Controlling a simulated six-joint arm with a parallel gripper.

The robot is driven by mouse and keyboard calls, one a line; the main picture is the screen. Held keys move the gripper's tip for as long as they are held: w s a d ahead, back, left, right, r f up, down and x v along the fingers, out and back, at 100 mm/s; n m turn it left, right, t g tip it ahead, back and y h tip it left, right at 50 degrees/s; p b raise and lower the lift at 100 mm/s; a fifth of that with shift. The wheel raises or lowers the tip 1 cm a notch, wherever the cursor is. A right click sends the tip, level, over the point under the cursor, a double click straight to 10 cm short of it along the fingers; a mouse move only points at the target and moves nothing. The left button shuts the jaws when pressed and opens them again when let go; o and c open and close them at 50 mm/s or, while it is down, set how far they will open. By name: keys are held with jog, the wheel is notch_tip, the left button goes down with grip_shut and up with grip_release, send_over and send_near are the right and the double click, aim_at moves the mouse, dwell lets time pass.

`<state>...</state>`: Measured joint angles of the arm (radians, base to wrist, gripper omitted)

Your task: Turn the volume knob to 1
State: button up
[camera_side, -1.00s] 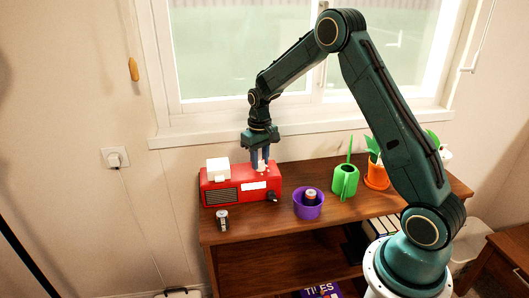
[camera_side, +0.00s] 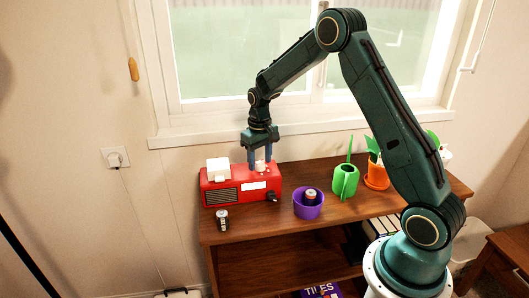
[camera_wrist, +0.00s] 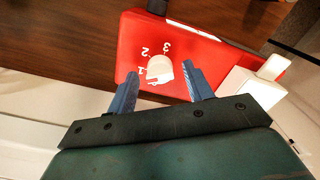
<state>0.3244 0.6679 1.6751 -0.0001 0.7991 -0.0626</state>
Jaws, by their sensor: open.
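The red radio (camera_side: 212,196) stands at the left end of the wooden cabinet top, and it also shows in the wrist view (camera_wrist: 132,42). The white volume knob (camera_wrist: 160,68) is on its top face, with the white numerals 1, 2 and 3 beside it. I cannot tell for sure which numeral the knob points to. In the side view the knob (camera_side: 260,167) is partly hidden by a finger. My gripper (camera_side: 260,164) points down over the knob. Its two blue fingers are apart, one on each side of the knob, with visible gaps in the wrist view (camera_wrist: 160,71).
A white block (camera_side: 217,167) sits on the radio's left end, near my fingers. A black knob (camera_side: 272,196) sticks out of the radio's front. A watch (camera_side: 222,219), a purple bowl (camera_side: 308,210), a green watering can (camera_side: 345,184) and an orange pot (camera_side: 376,178) stand on the cabinet.

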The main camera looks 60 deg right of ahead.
aim_at(260, 161)
notch_tip(260, 161, up, 14)
jog(key=shift+f, duration=0.15)
dwell(0.5)
jog(key=shift+a, duration=0.1)
jog(key=s+a+r+n+t, duration=0.1)
jog(key=s+a+r+t, duration=0.2)
jog(key=s+a+r, duration=0.85)
jog(key=s+a+f+n+t, duration=0.1)
jog(key=s+a+f, duration=0.1)
jog(key=s, duration=0.6)
jog(key=s+a+f+n+t, duration=0.1)
jog(key=s+a+f, duration=0.1)
jog(key=s, duration=0.7)
jog(key=shift+s+t, duration=0.3)
